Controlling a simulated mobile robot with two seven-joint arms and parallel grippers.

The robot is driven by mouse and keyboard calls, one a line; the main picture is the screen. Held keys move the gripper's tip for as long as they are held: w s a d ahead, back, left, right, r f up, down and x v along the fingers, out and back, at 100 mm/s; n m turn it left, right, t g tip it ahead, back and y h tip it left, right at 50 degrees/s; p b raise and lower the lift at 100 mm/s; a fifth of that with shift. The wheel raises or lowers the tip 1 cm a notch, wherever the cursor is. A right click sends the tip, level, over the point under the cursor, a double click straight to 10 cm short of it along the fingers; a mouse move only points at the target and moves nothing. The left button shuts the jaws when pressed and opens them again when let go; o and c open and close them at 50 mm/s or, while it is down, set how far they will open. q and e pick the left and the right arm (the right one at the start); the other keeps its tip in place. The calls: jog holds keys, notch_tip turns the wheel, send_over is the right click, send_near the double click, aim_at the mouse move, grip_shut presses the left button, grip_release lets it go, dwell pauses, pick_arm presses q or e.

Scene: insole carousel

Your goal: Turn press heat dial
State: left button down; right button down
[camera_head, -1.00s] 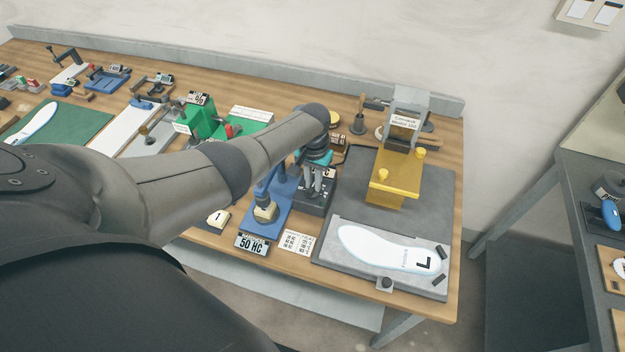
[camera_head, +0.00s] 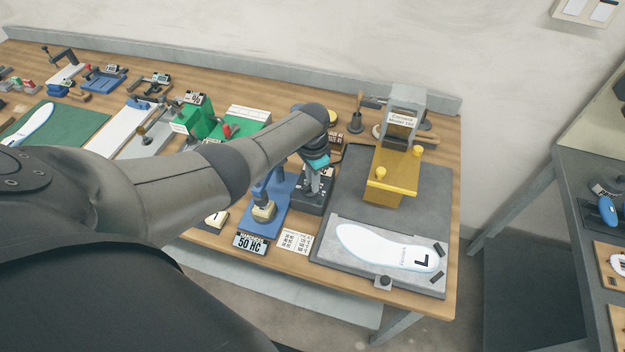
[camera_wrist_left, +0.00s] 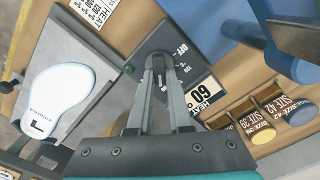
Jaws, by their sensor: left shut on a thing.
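My left gripper (camera_head: 315,183) reaches down onto the dark heat control box (camera_head: 311,199), between the blue press stand and the gold plate. In the left wrist view, the two fingertips (camera_wrist_left: 158,58) come close together over the dial's place on the box face (camera_wrist_left: 140,45). The gripper is shut on the dial, which is mostly hidden between the fingers. The box face carries an "OFF" mark and ticks beside the fingertips. My right gripper is not in view.
A blue press stand (camera_head: 276,217) with a "50 HC" plate (camera_head: 251,243) stands left of the box. A gold press plate (camera_head: 388,187) is to the right. A white insole (camera_head: 385,246) marked L lies on a grey tray (camera_head: 350,276) in front.

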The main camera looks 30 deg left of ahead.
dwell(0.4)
pick_arm(q)
jog(key=c, duration=0.8)
grip_release()
jog(key=shift+c, duration=0.2)
jog(key=shift+r, duration=0.45)
notch_tip(320, 180, up, 14)
jog(key=p, duration=0.3)
jog(key=shift+r, duration=0.2)
